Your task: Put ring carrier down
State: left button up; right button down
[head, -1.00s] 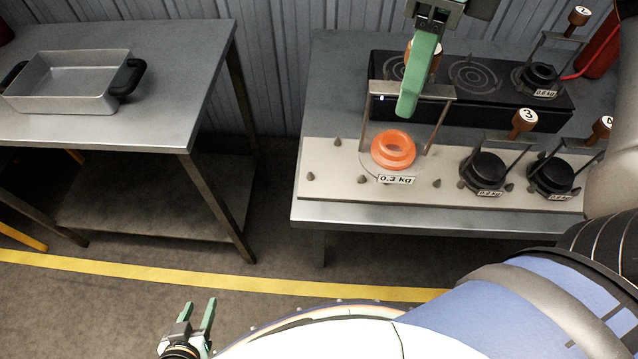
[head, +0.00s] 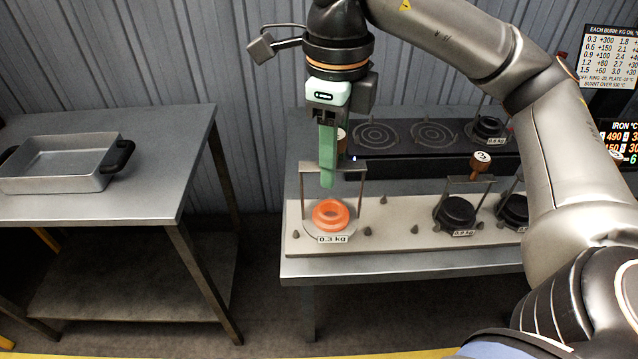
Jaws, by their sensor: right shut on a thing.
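The ring carrier (head: 362,190) is a metal frame with a top bar and a "0.3 kg" label. It holds a glowing orange ring mould (head: 331,213). It is upright at the left end of the pale peg board (head: 390,246). Whether its base touches the board I cannot tell. My right gripper (head: 328,182) points down from above, its green fingers in front of the top bar and shut on the carrier. The fingers partly hide the carrier's brown knob (head: 342,142). My left gripper is not in this view.
A carrier with knob "3" and a black mould (head: 457,212) stands to the right, with another black mould (head: 514,208) beyond it, partly behind my arm. The black hob (head: 400,163) is behind the board. A metal pan (head: 60,170) sits on the separate left table (head: 160,190).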

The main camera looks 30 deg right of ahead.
jog(key=w+d+f, duration=0.2)
jog(key=w+f, duration=0.5)
jog(key=f, duration=0.3)
jog(key=shift+d, duration=0.3)
jog(key=shift+f, duration=0.15)
jog(key=shift+f+b, duration=0.15)
jog(key=shift+b, duration=0.2)
jog(key=c, duration=0.8)
grip_release()
jog(key=shift+c, duration=0.2)
jog(key=o, duration=0.3)
jog(key=shift+o, duration=0.2)
